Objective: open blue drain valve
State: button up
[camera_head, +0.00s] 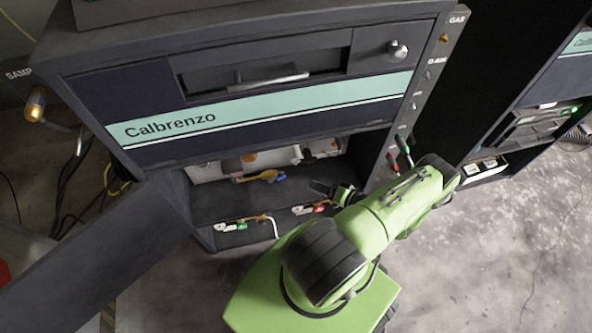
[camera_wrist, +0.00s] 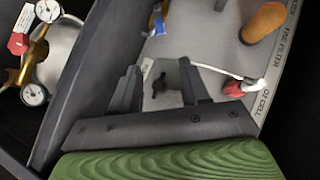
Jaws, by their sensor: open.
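A blue handle (camera_head: 280,176) on a yellow fitting sits low in the open bay of the cabinet, and looks like the blue drain valve. In the wrist view a small blue part (camera_wrist: 156,25) shows beyond my fingertips, partly cut off by a dark panel edge. My gripper (camera_head: 322,187) is just right of the blue handle in the head view, apart from it. In the wrist view my gripper (camera_wrist: 160,79) is open, with nothing held. A black winged knob (camera_wrist: 160,85) on the grey panel shows between the fingers; I cannot tell how far beyond them it is.
The dark Calbrenzo cabinet (camera_head: 270,110) overhangs the bay. Green-tagged (camera_head: 242,226) and red-tagged (camera_head: 319,209) fittings sit below. The wrist view shows an orange cylinder (camera_wrist: 263,22), a red fitting with a white tube (camera_wrist: 233,89), and gauges (camera_wrist: 34,94) at left. A dark panel (camera_head: 100,250) slants out left.

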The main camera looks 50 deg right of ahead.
aim_at(285, 176)
jog(key=b+x, duration=0.2)
jog(key=x, duration=0.5)
jog(key=b+x, duration=0.2)
jog(key=x, duration=0.5)
jog(key=shift+w+a+f, duration=0.25)
jog(key=shift+w+f, duration=0.05)
jog(key=shift+f, duration=0.05)
jog(key=shift+w, duration=0.5)
grip_shut()
jog(key=shift+f, duration=0.1)
